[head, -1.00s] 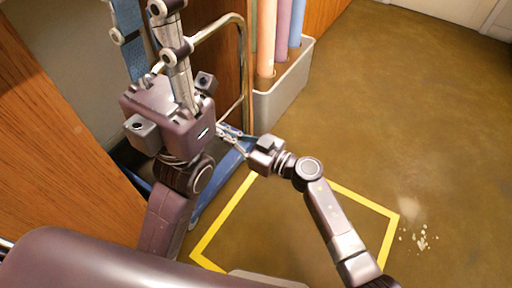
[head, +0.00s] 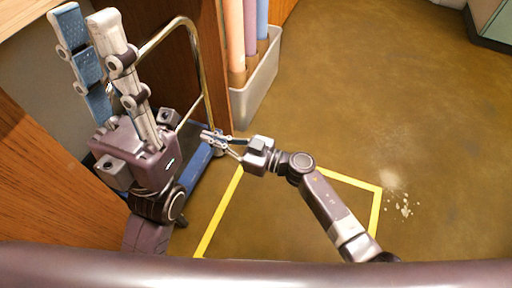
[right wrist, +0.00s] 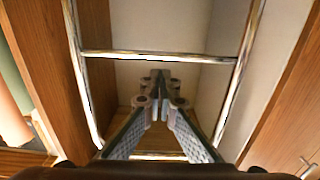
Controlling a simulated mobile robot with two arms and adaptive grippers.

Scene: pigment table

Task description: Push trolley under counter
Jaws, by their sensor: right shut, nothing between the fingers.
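The trolley has a blue deck (head: 197,172) and a tall bent metal-tube handle (head: 203,75). It stands at the left of the head view, largely within the bay between wooden panels. My right gripper (head: 208,138) is shut and empty, its tips at the trolley's near side; contact is unclear. In the right wrist view the shut fingers (right wrist: 160,85) point between the handle's uprights, with its crossbar (right wrist: 160,55) across the picture. My left gripper (head: 86,18) is raised in front of the bay with its fingers apart and empty. It hides part of the trolley.
The counter's wooden side panel (head: 55,185) lies at left. A grey bin (head: 257,85) with coloured rolls stands close beside the handle. Yellow tape (head: 220,208) outlines a floor area right of the trolley. Pale debris (head: 404,207) lies on otherwise open floor.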

